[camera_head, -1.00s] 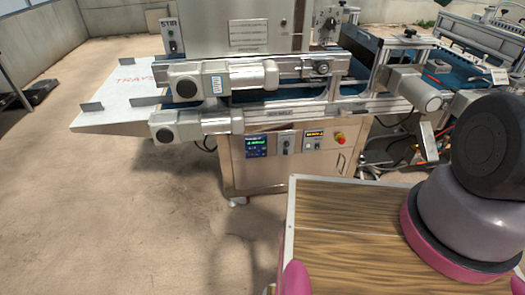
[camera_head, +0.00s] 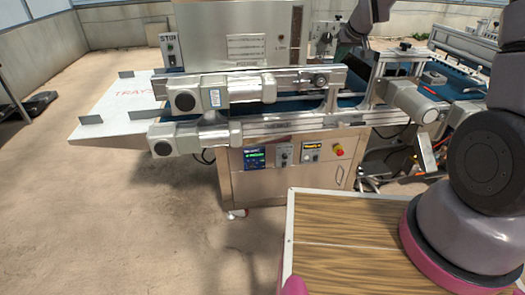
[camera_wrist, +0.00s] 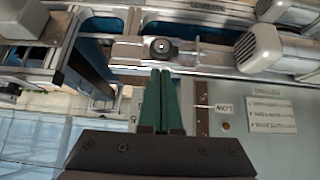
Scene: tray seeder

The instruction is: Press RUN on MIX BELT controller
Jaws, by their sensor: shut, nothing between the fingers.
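The front cabinet of the machine carries a control panel. A small box with a lit amber display (camera_head: 311,146) sits right of a dial unit (camera_head: 284,154) and a blue screen (camera_head: 254,158). The lettering there is too small to read, so I cannot tell which unit is the MIX BELT controller or pick out RUN. My gripper (camera_wrist: 162,72) shows in the wrist view with its green fingers together and empty. In the head view it is at the upper right, above and right of this panel, apart from it.
Two motors (camera_head: 247,89) (camera_head: 184,138) and metal rails jut out above the panel. A red emergency button (camera_head: 338,150) sits right of the amber display. A wood-topped surface (camera_head: 335,235) lies in front. Open floor is at left.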

